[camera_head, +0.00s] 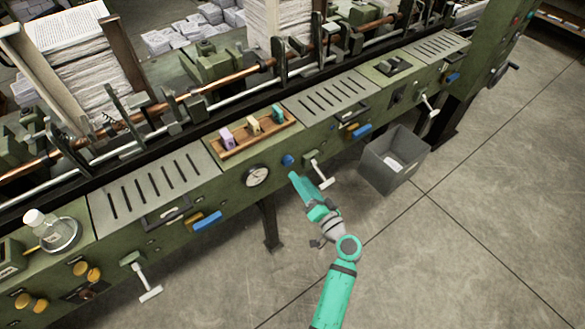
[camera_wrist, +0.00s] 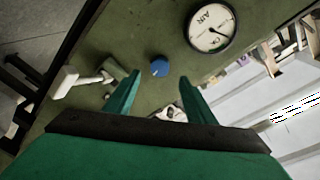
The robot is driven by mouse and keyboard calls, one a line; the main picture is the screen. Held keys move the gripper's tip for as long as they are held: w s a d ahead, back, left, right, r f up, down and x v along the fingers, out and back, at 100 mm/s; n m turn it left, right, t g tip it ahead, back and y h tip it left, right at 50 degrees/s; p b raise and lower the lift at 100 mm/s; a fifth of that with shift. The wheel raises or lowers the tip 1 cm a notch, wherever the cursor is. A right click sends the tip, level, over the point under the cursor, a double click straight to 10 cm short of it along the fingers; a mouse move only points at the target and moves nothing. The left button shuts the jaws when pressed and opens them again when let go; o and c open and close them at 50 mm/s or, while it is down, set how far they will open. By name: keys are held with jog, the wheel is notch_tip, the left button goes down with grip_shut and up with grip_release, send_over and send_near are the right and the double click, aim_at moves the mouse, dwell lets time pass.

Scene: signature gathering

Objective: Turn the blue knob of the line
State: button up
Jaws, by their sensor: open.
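The blue knob (camera_head: 288,160) sits on the green front panel of the line, just right of a round dial. In the wrist view the blue knob (camera_wrist: 159,67) lies ahead of my gripper, between and beyond the fingertips as seen there. My gripper (camera_head: 294,176) is in front of the panel, just below the knob in the head view. In the wrist view my gripper (camera_wrist: 158,78) shows two green fingers spread apart with nothing between them. The fingers appear apart from the knob.
The white-faced dial (camera_head: 257,176) is left of the knob; it also shows in the wrist view (camera_wrist: 212,28). A white-handled lever (camera_head: 318,172) sticks out close to the right. A grey bin (camera_head: 393,160) stands on the floor. A wooden tray (camera_head: 252,132) is above.

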aim_at(289, 163)
jog(key=x, duration=0.6)
jog(key=shift+w+a, duration=0.15)
jog(key=shift+w, duration=0.1)
jog(key=c, duration=1)
